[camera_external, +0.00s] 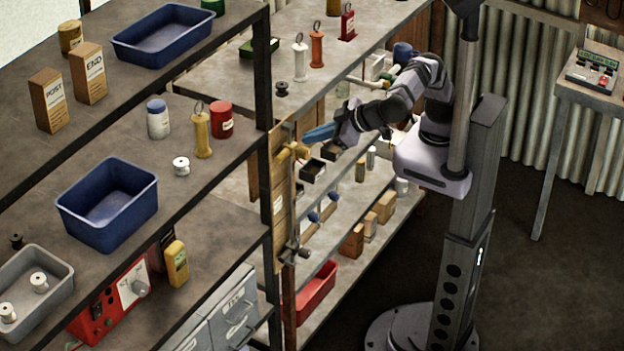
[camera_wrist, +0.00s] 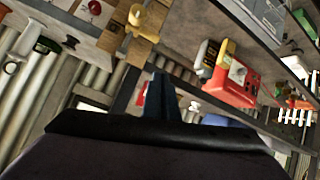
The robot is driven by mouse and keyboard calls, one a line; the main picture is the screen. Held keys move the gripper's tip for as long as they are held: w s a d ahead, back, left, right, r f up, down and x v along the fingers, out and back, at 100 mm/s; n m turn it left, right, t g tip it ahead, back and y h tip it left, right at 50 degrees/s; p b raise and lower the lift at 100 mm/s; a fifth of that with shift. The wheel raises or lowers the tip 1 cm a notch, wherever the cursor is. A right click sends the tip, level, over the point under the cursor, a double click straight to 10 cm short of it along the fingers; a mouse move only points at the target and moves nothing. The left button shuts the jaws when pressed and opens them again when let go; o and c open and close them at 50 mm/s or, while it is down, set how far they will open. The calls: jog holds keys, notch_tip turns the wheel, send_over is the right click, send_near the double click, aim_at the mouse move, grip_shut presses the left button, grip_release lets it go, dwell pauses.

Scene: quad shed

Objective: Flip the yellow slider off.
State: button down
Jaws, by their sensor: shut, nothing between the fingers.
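The yellow slider (camera_external: 287,153) sits on an upright wooden board at the end of the shelving in the external view. In the wrist view a yellow part, which looks like the same slider (camera_wrist: 143,25), stands out from the wooden strip near the top edge. My gripper (camera_external: 308,138) has blue fingers and is shut and empty. Its tips are just right of and slightly above the slider in the external view, and whether they touch it is unclear. In the wrist view my gripper (camera_wrist: 162,78) is below the slider with a visible gap in the picture.
A metal rod with a lever handle (camera_external: 293,252) is below the slider. Shelves with small boxes and bottles stand behind the board and to its left. A red box with a dial (camera_wrist: 235,75) is right of my fingers in the wrist view. Dark floor is open at right.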

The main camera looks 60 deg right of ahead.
jog(key=d+m, duration=0.1)
jog(key=m, duration=0.1)
jog(key=d+m+h, duration=0.1)
jog(key=m, duration=0.1)
jog(key=shift+w+d+r+m, duration=0.1)
jog(key=shift+w+d+m, duration=0.1)
jog(key=shift+m, duration=0.2)
jog(key=shift+w, duration=0.1)
jog(key=p, duration=0.3)
send_over(288, 150)
jog(key=s+a, duration=0.3)
notch_tip(288, 150, down, 5)
jog(key=shift+w+a+f+p, duration=0.1)
jog(key=shift+w+f+p, duration=0.1)
jog(key=shift+f+p, duration=0.7)
jog(key=shift+w+f+p, duration=0.2)
jog(key=shift+f+p, duration=0.1)
jog(key=shift+f, duration=1.05)
